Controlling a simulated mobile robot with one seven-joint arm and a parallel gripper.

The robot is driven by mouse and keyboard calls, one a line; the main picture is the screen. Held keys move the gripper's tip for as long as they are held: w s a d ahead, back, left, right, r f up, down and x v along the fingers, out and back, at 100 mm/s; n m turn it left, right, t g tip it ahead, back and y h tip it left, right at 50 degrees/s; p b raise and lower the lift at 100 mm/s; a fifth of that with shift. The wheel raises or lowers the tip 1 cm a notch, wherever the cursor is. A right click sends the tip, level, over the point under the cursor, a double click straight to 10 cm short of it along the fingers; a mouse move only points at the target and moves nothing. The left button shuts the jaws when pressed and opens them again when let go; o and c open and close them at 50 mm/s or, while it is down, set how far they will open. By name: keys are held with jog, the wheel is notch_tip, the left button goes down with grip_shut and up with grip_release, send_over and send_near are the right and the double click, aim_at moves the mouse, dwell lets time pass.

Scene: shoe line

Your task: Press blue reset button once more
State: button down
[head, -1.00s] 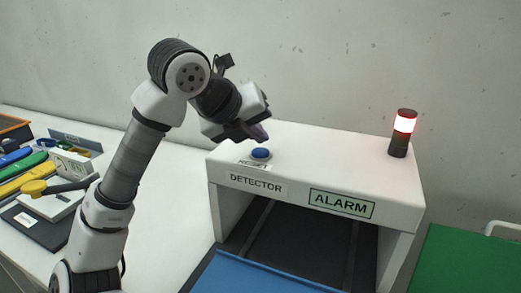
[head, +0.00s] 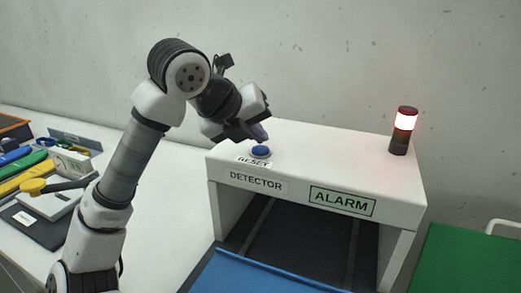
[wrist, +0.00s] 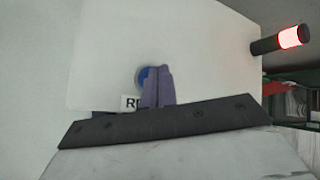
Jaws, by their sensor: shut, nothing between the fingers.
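The blue reset button (head: 260,152) sits in a pale ring on top of the white detector housing (head: 330,160), just behind the RESET label (head: 254,162). My gripper (head: 262,134) is shut and empty, with its fingertips just above and behind the button in the head view. In the wrist view the closed purple fingers (wrist: 158,86) cover part of the blue button (wrist: 142,78). A gap shows between fingertips and button in the head view. The beacon (head: 404,122) at the housing's right is lit, red and whitish, and the ALARM sign (head: 342,201) is on the front.
A dark conveyor opening (head: 300,240) lies under the housing, with a blue panel (head: 270,275) in front. A green surface (head: 470,265) is at the right. Tools and trays (head: 40,185) lie on the left table. The housing top around the button is clear.

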aim_at(256, 151)
jog(key=shift+f+b, duration=0.55)
jog(key=shift+f, duration=0.2)
dwell(0.6)
jog(key=shift+r, duration=0.1)
jog(key=shift+r+p, duration=0.6)
jog(key=shift+r, duration=0.3)
jog(key=shift+r+p, duration=1.7)
jog(key=shift+r, duration=0.85)
jog(key=shift+f, duration=0.1)
